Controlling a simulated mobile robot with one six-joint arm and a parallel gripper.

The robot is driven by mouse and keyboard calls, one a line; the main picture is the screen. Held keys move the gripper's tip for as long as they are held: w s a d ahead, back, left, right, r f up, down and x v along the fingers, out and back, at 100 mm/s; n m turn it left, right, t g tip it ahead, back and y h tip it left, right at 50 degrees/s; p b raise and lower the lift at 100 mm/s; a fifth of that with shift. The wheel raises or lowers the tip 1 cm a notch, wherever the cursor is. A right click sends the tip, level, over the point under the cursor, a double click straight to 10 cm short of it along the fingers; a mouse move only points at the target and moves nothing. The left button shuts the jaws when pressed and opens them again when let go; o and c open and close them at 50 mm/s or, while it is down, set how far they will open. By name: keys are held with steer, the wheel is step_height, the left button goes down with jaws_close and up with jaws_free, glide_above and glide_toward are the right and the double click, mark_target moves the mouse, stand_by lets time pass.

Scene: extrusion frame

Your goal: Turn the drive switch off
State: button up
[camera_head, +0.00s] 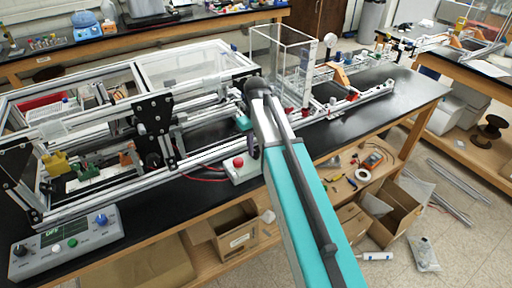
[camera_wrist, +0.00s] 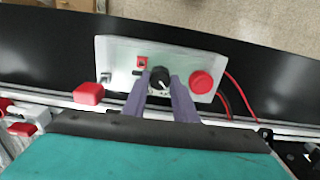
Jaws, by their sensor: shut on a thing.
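A small light control box (camera_wrist: 120,52) sits on the black bench in front of the extrusion frame; it also shows in the head view (camera_head: 243,172). On it, in the wrist view, are a black rotary switch (camera_wrist: 159,76) with a white pointer mark, a small red part (camera_wrist: 142,62) and a round red button (camera_wrist: 201,82). My gripper (camera_wrist: 160,84) has its two purple fingers on either side of the black switch, shut on it. In the head view my arm hides most of my gripper and the switch. No label is readable.
The aluminium extrusion frame (camera_head: 120,170) runs close behind the box. Red and black wires (camera_wrist: 232,88) leave the box's right side. A grey control panel (camera_head: 66,241) with knobs stands at the bench's left front. Open boxes (camera_head: 395,212) lie below the bench.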

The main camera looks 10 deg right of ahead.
mark_target(256, 150)
steer(key=o, duration=1)
steer(key=shift+o, duration=0.2)
steer(key=shift+r, duration=0.1)
step_height(256, 150, up, 14)
steer(key=p, duration=0.5)
steer(key=shift+f, duration=0.2)
